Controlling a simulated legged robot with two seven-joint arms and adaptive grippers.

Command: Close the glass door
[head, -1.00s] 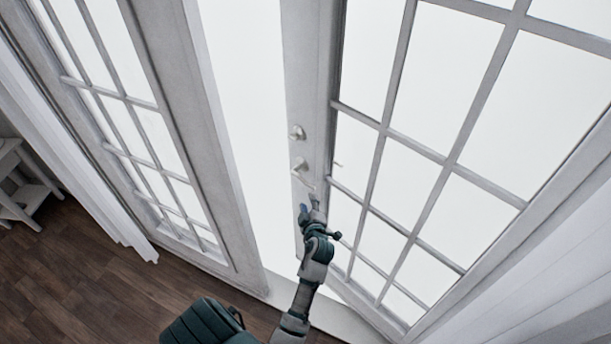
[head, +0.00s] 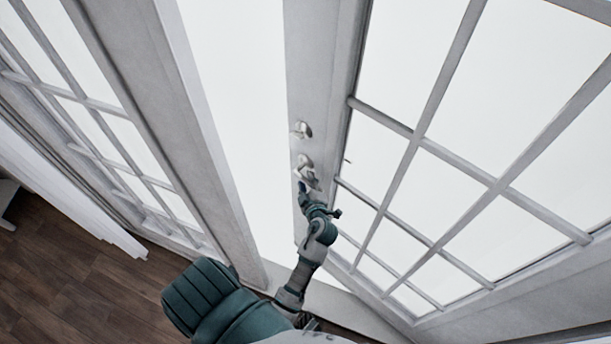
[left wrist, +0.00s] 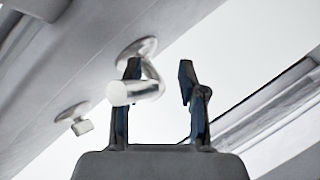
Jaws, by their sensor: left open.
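The glass door (head: 340,90) on the right has a white frame with panes and stands ajar, with a bright gap between its edge and the left door panel. Its silver lever handle (head: 304,163) sits on the edge stile, below a round lock knob (head: 300,130). My left gripper (head: 309,186) is at the handle. My right gripper is not in view.
The left glass door panel (head: 150,80) stands beside the gap. A white curtain (head: 75,190) hangs at the left over the dark wood floor (head: 80,275). A threshold (head: 335,300) runs below the doors.

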